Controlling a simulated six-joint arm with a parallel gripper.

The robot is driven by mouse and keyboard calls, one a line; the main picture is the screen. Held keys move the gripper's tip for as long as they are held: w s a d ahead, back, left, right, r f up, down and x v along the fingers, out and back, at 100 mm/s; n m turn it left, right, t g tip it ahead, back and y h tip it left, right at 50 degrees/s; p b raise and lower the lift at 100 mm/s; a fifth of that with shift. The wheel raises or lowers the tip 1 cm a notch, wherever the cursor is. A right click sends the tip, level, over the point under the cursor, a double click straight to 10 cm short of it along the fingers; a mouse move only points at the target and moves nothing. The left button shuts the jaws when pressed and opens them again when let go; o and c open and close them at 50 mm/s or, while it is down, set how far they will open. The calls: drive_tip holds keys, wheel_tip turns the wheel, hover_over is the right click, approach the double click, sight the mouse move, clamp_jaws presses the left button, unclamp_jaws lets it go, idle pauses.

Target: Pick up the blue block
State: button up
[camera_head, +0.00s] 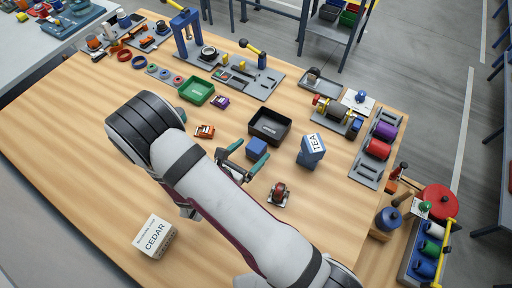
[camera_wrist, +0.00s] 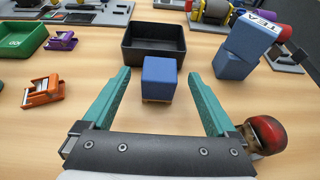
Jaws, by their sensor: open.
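The blue block (camera_head: 257,148) sits on the wooden table in front of a black tray (camera_head: 270,126). In the wrist view the blue block (camera_wrist: 159,79) shows ahead of and between my finger tips, on what looks like a thin wooden base. My gripper (camera_head: 242,158) is open, with teal fingers. It also shows in the wrist view (camera_wrist: 162,80), with one finger to either side of the block's line and not visibly touching it. The black tray (camera_wrist: 153,42) stands close behind the block.
A blue TEA box (camera_head: 311,150) stands right of the block. A red-and-dark round object (camera_wrist: 263,135) is near my right finger. A green tray (camera_head: 197,91), an orange item (camera_head: 204,131) and a purple item (camera_head: 220,102) lie left. A CEDAR box (camera_head: 155,237) stands front left.

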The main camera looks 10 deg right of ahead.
sight(253, 149)
drive_tip(key=x, duration=0.3)
drive_tip(key=shift+w+d+f, duration=0.1)
drive_tip(key=shift+w+d, duration=0.1)
drive_tip(key=c, duration=1.5)
